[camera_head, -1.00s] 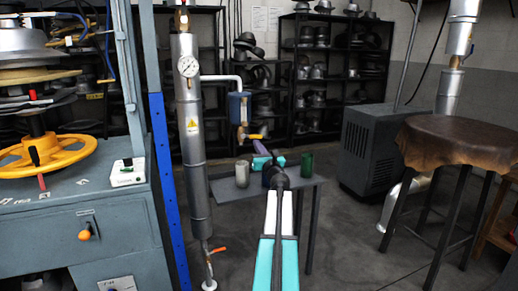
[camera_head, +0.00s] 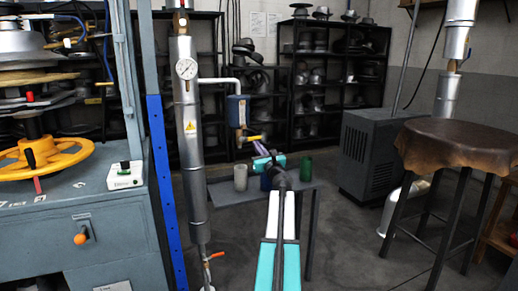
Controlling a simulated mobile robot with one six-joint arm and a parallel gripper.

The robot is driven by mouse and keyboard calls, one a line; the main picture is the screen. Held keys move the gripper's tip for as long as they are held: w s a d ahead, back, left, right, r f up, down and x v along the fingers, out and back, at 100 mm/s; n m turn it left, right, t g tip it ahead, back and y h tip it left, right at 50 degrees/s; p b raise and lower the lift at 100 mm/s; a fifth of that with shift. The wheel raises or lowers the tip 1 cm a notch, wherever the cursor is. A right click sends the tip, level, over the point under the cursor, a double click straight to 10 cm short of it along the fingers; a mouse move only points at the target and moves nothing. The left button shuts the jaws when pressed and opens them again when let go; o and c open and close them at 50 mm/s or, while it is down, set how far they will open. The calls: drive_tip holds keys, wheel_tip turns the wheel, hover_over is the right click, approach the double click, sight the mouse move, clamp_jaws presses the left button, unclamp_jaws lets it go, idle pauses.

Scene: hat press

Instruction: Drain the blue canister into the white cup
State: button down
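The blue canister (camera_head: 237,111) hangs from a white pipe beside the tall silver column. A valve with a yellow handle (camera_head: 248,138) sits at its lower end. The white cup (camera_head: 241,177), which looks greyish, stands upright on the small grey table below the canister. My gripper (camera_head: 260,149) has purple fingers and a turquoise body. In the picture its fingers are just below and right of the yellow handle; I cannot tell whether they touch it. My arm hides much of the gripper, and the finger gap is not clear.
A green cup (camera_head: 305,168) stands at the right on the table (camera_head: 222,193). A blue cup (camera_head: 265,182) is partly hidden behind my arm. The silver column (camera_head: 188,130) and blue post (camera_head: 166,190) stand left.

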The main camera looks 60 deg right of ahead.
drive_tip(key=shift+w+r, duration=0.1)
drive_tip(key=shift+r, duration=0.4)
wheel_tip(320, 180, down, 5)
drive_tip(key=b, duration=0.5)
drive_tip(key=p+v, duration=0.2)
drive_tip(key=v, duration=0.8)
